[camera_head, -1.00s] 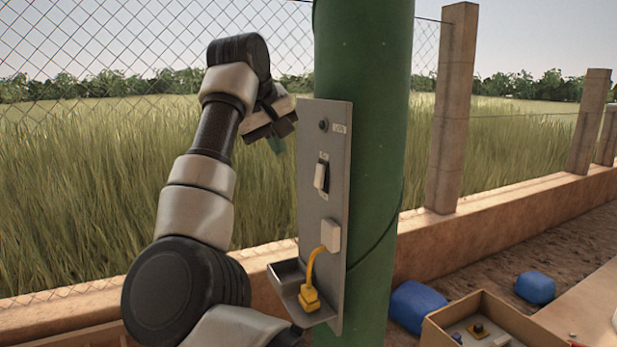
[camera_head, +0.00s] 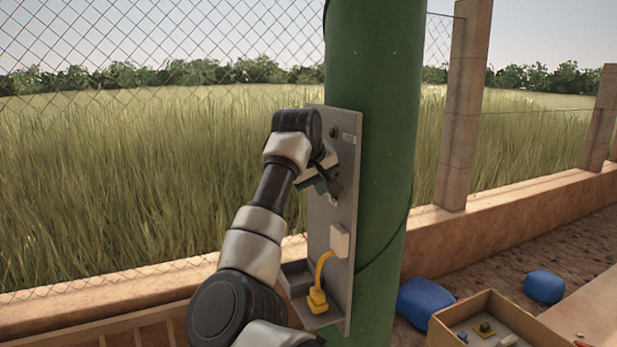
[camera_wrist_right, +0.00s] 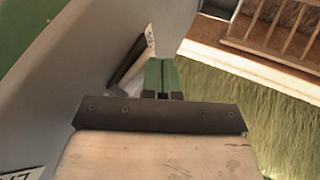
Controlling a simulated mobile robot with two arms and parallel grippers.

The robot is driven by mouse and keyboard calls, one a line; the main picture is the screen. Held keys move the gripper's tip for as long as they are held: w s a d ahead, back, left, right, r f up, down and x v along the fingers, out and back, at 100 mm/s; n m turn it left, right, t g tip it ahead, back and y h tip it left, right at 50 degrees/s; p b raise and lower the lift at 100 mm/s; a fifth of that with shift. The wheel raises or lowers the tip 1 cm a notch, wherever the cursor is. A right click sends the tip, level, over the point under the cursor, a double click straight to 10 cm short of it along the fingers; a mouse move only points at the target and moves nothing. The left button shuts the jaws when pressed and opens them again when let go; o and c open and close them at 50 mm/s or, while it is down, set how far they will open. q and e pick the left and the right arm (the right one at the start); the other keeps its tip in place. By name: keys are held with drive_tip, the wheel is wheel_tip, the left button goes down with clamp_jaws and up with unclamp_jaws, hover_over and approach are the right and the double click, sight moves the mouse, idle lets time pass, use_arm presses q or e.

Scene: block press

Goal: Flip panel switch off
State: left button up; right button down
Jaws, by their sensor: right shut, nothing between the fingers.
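The grey panel (camera_head: 345,215) is fixed upright on a green post. Its switch is mostly hidden behind my right gripper (camera_head: 331,196) in the head view, so its position cannot be read there. In the right wrist view the switch (camera_wrist_right: 130,66) shows as a dark and white piece at the panel face (camera_wrist_right: 60,95). My right gripper's green fingertips (camera_wrist_right: 162,76) are shut and empty, right beside the switch; whether they touch it I cannot tell. My left gripper is not in view.
A white plug block (camera_head: 340,241) with a yellow cable (camera_head: 321,272) and a small tray (camera_head: 294,276) sit low on the panel. The green post (camera_head: 375,120) stands behind. Blue containers (camera_head: 424,302) and an open box (camera_head: 470,309) lie at the lower right.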

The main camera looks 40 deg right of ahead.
idle(0.3)
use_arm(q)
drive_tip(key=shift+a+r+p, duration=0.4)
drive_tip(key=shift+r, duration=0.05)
use_arm(e)
drive_tip(key=shift+r, duration=0.75)
drive_tip(key=shift+d, duration=0.15)
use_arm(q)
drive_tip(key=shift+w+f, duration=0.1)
